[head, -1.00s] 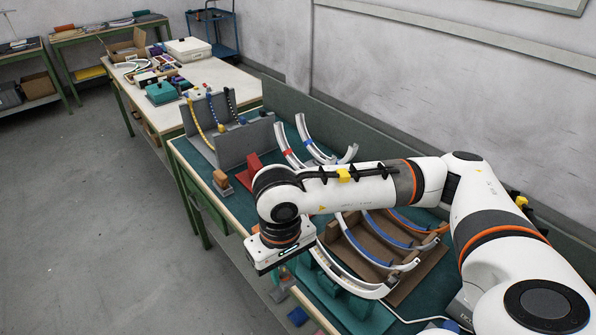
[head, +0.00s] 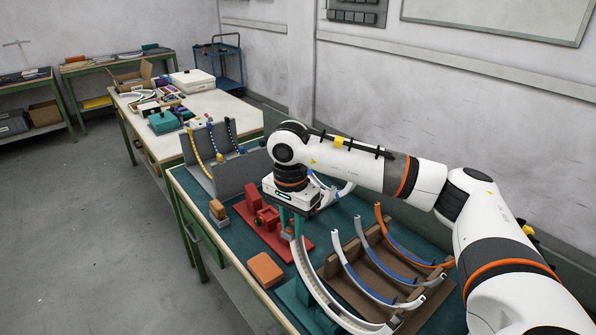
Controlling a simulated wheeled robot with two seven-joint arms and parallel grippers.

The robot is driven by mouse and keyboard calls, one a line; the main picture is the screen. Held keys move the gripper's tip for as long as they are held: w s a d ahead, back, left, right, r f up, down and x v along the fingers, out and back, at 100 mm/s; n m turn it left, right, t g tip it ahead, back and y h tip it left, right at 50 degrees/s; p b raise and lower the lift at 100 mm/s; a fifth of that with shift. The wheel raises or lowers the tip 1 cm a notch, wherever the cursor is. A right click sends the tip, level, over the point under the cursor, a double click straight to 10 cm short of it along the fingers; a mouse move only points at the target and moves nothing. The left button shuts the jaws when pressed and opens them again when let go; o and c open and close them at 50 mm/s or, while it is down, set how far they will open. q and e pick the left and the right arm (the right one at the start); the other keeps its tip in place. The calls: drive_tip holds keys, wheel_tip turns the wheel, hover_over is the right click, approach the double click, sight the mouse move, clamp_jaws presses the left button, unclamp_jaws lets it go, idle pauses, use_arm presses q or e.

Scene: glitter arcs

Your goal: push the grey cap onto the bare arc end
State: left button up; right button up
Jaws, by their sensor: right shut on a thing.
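My right gripper (head: 291,224) points down with its green fingers at the upper end of a pale grey-white arc (head: 312,277). The arc curves down toward the front of the bench and lies by a green holder (head: 293,296). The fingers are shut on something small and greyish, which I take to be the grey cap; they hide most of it. It is at or just above the arc end, and I cannot tell whether it is seated. My left gripper is not in view.
A red fixture (head: 276,242) stands just left of the gripper, and an orange block (head: 265,268) lies in front of it. A brown rack (head: 352,290) with white, blue and orange arcs is on the right. Grey panels (head: 236,174) stand behind.

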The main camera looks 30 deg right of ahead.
wheel_tip(320, 180, up, 4)
drive_tip(key=w+d+m+p, duration=0.2)
drive_tip(key=d+m, duration=0.1)
use_arm(q)
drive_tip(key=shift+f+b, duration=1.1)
drive_tip(key=shift+b, duration=1.65)
use_arm(e)
drive_tip(key=shift+a+f, duration=0.15)
drive_tip(key=shift+f, duration=3.5)
use_arm(q)
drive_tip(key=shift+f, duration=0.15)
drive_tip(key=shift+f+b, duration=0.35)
drive_tip(key=shift+b, duration=0.15)
use_arm(e)
drive_tip(key=shift+f, duration=0.45)
drive_tip(key=o, duration=1.4)
drive_tip(key=shift+o, duration=0.2)
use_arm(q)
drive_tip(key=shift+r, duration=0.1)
use_arm(e)
drive_tip(key=shift+r, duration=0.15)
